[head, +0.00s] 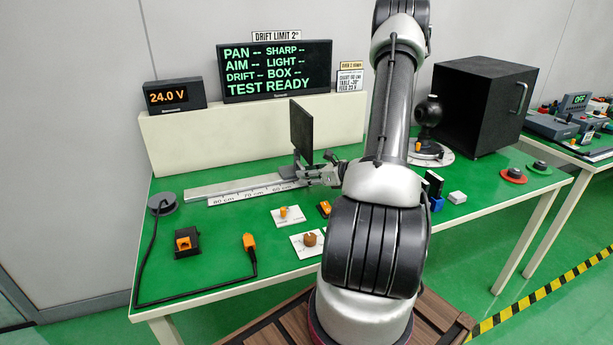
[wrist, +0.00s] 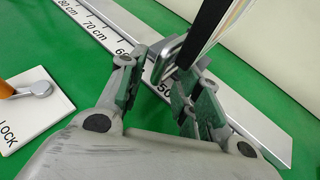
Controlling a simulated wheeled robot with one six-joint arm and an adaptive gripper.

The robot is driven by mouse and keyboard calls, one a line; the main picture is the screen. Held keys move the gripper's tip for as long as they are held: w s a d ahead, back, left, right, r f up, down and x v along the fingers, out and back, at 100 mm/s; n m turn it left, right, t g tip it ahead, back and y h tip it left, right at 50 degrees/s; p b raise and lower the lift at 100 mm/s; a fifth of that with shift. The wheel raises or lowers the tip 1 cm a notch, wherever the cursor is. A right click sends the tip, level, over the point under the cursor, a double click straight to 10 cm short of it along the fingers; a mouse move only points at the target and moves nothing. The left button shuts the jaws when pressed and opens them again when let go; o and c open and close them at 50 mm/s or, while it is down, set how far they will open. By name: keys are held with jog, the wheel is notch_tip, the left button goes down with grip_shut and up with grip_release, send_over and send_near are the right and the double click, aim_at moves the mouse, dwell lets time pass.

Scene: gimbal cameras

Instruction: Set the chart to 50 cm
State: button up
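The chart (head: 301,128) is an upright dark panel on a carriage on the metal rail. The wrist view shows its black edge and pale face (wrist: 222,32) from above. My gripper (head: 318,175) is at the chart's base. In the wrist view my gripper (wrist: 168,68) has a finger on each side of the grey carriage block (wrist: 163,57). Whether both fingers press on it is unclear.
A plate marked LOCK (wrist: 30,105) with an orange-ended lever lies beside the rail; it also shows in the head view (head: 288,217). A knob plate (head: 308,243), an orange plug (head: 249,243) and a black box (head: 490,105) stand on the green table. The display (head: 275,70) reads TEST READY.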

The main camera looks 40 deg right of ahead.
jog(key=v, duration=1)
jog(key=shift+s+r, duration=0.2)
jog(key=shift+s, duration=0.15)
jog(key=shift+d, duration=0.1)
